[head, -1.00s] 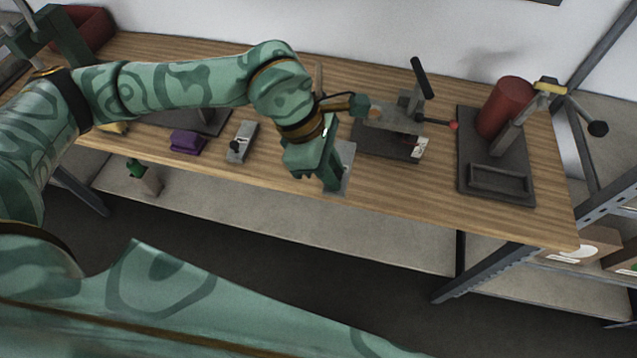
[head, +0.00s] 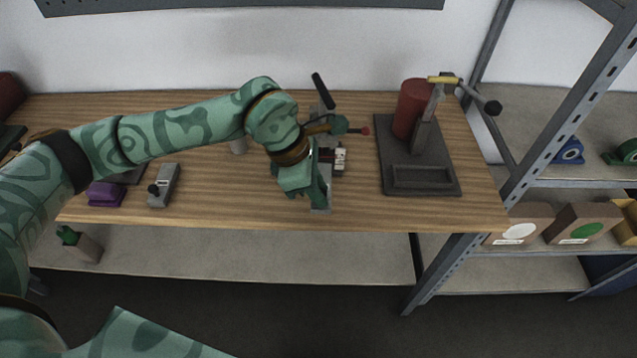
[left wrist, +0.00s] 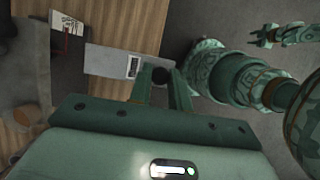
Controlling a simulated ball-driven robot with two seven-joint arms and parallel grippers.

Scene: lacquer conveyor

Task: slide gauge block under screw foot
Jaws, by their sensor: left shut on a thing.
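My left gripper (head: 318,194) is shut on the black knob (left wrist: 161,75) of a flat grey block with a small window, which I take as the gauge block (left wrist: 110,62). In the head view the block (head: 325,207) is mostly hidden by the gripper, at the table's front part. Just behind it stands a dark fixture with a black lever (head: 322,91) and a white label (head: 340,158). My arm covers much of it, and I cannot make out the screw foot or its gap to the block. My right gripper (left wrist: 264,38) shows small in the left wrist view, its jaws unclear.
A similar grey block with a black knob (head: 163,186) and a purple block (head: 105,194) lie to the left. A dark stand (head: 387,165) with a red cylinder (head: 411,108) is at right. Shelving (head: 560,170) stands beyond the table's right end. Bare wood lies between the left blocks and gripper.

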